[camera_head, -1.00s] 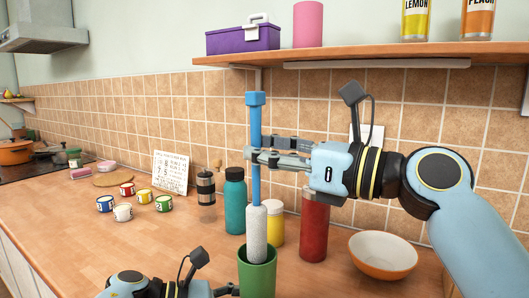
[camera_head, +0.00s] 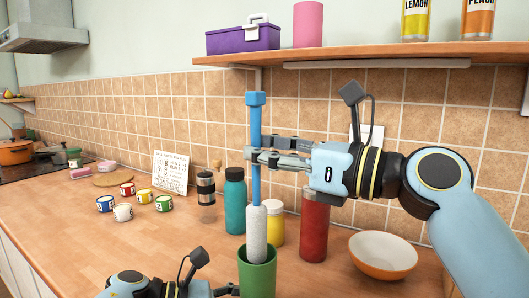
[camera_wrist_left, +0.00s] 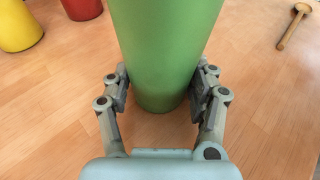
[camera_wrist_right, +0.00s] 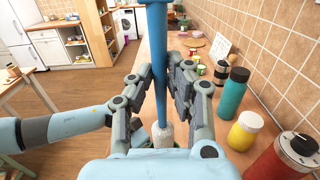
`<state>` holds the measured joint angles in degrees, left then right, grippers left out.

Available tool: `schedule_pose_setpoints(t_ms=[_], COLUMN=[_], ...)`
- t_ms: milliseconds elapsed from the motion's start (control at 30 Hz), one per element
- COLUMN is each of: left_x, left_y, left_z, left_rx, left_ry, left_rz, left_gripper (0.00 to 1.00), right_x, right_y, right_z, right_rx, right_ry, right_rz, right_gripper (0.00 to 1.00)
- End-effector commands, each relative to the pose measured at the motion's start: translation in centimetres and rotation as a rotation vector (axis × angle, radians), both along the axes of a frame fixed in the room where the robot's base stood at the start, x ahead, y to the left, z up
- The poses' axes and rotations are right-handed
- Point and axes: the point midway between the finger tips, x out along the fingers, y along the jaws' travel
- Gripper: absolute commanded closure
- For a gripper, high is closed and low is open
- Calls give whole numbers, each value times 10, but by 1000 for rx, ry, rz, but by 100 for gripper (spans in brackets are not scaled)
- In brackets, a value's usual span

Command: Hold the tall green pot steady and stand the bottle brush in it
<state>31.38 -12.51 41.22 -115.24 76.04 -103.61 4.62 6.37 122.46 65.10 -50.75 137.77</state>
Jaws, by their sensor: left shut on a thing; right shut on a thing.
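The tall green pot (camera_head: 257,275) stands at the bottom middle of the head view; it fills the middle of the left wrist view (camera_wrist_left: 166,60). My left gripper (camera_wrist_left: 160,90) is shut on it, one finger on each side. The bottle brush (camera_head: 256,150) is upright, with a blue handle and a white bristle head (camera_head: 257,235). The lower end of the head is hidden behind the pot's near rim, inside the opening. My right gripper (camera_head: 258,158) is shut on the blue handle; the handle also shows between its fingers in the right wrist view (camera_wrist_right: 158,60).
A teal bottle (camera_head: 235,205), a yellow jar (camera_head: 275,225) and a red bottle (camera_head: 314,228) stand close behind the pot. An orange-and-white bowl (camera_head: 383,255) is at right. Several small cups (camera_head: 144,196) stand at left. A shelf (camera_head: 370,55) runs above.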

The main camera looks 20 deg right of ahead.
Motion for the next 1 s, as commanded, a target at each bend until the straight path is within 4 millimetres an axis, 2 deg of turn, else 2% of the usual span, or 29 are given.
schedule_pose_setpoints(t_ms=[367,1000], left_x=[0,0], left_y=[0,0], left_z=[0,0], left_rx=[0,0], left_ry=[0,1], left_rz=[0,0], left_gripper=[64,64], right_x=[0,1], right_y=[0,0], right_z=[-4,-47], right_rx=[1,1], right_ry=[1,2], right_rz=[1,1], right_gripper=[100,100])
